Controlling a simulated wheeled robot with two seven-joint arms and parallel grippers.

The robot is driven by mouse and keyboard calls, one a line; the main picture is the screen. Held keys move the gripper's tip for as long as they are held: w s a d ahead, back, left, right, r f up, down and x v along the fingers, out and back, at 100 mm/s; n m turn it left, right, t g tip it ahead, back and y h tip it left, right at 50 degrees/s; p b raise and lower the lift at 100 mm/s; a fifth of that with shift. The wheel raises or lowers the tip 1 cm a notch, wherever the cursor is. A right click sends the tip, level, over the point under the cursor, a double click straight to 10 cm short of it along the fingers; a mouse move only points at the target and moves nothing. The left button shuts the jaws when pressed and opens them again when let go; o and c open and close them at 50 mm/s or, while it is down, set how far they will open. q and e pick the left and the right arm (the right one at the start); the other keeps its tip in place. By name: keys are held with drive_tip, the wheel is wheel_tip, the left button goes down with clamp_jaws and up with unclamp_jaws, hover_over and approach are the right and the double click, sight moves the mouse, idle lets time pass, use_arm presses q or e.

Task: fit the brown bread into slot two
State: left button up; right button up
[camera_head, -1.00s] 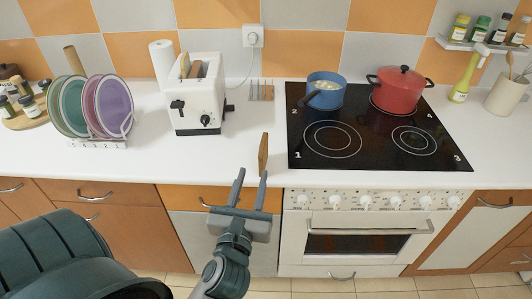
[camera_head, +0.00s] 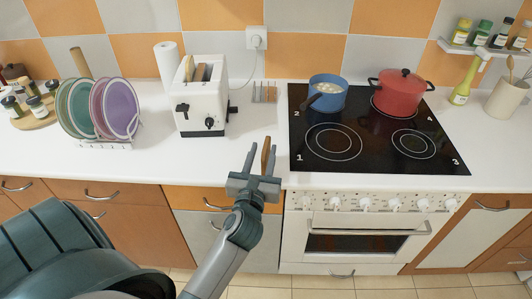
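The brown bread (camera_head: 265,153) is a thin upright slice near the front edge of the counter, left of the stove. My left gripper (camera_head: 263,152) is open, and its two fingers point away from me on either side of the slice; the lower part of the slice is hidden behind the gripper. I cannot tell whether a finger touches it. The white toaster (camera_head: 201,104) stands further back to the left. A pale slice (camera_head: 189,69) sticks out of its left slot, and a brownish shape shows at the slot beside it. My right gripper is not in view.
A rack of coloured plates (camera_head: 104,145) stands left of the toaster. A small metal rack (camera_head: 265,93) is behind the bread. A blue pot (camera_head: 328,97) and a red pot (camera_head: 399,97) sit on the black stove (camera_head: 373,157). The counter between toaster and stove is mostly clear.

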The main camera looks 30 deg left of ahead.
sight(268, 138)
use_arm(q)
drive_tip(key=shift+w+a, duration=0.25)
drive_tip(key=shift+w, duration=0.4)
drive_tip(key=shift+w+a+r+p, duration=0.1)
drive_tip(key=shift+w+r+p, duration=0.05)
drive_tip(key=shift+w+p, duration=0.25)
drive_tip(key=p+x, duration=0.1)
drive_tip(key=x, duration=0.3)
drive_tip(key=shift+w, duration=0.3)
drive_tip(key=shift+c, duration=0.6)
clamp_jaws()
